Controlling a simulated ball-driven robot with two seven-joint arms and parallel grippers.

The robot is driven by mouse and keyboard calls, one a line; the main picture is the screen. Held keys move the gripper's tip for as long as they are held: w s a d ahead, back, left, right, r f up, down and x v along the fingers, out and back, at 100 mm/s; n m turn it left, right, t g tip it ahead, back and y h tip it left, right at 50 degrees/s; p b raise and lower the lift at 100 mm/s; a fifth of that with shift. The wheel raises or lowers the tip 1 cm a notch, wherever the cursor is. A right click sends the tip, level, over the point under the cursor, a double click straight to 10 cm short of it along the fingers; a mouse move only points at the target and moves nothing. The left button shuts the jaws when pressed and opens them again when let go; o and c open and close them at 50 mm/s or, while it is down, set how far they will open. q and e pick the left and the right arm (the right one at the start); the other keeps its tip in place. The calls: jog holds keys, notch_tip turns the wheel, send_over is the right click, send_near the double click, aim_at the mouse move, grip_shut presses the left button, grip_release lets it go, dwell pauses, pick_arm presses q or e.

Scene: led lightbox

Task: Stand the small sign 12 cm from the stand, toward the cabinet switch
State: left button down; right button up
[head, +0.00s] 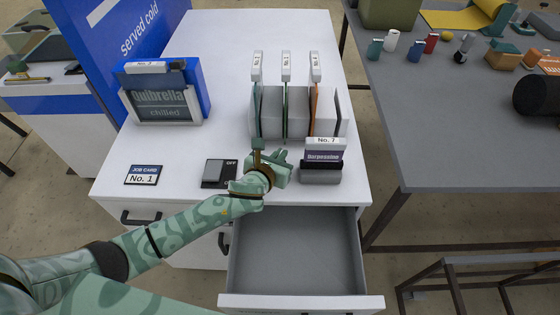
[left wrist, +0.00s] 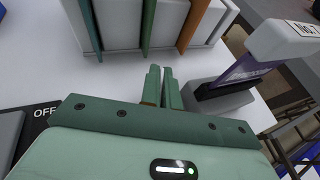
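The small sign (head: 324,156), purple with a white "No. 7" top, stands upright in a dark grey block-like stand (head: 321,173) at the cabinet top's front right. Both show at the right of the left wrist view, the sign (left wrist: 245,68) above the stand (left wrist: 222,97). The cabinet switch (head: 218,173), a dark plate marked OFF, lies left of them. My left gripper (head: 282,156) is between switch and sign, just in front of a divided rack. In the left wrist view its fingers (left wrist: 162,84) are nearly together, with nothing visible between them. My right gripper is out of view.
The white rack (head: 270,112) holds upright coloured panels with labelled tops. A blue-framed lightbox (head: 163,92) stands at left, a job card (head: 143,175) before it. An open, empty drawer (head: 295,250) juts out below. A grey table (head: 450,120) with small items is at right.

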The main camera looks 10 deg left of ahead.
pick_arm(q)
jog(key=shift+f, duration=0.9)
jog(key=shift+r, duration=0.15)
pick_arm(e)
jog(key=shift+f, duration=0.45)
pick_arm(q)
jog(key=c, duration=1.6)
grip_release()
jog(key=shift+c, duration=0.2)
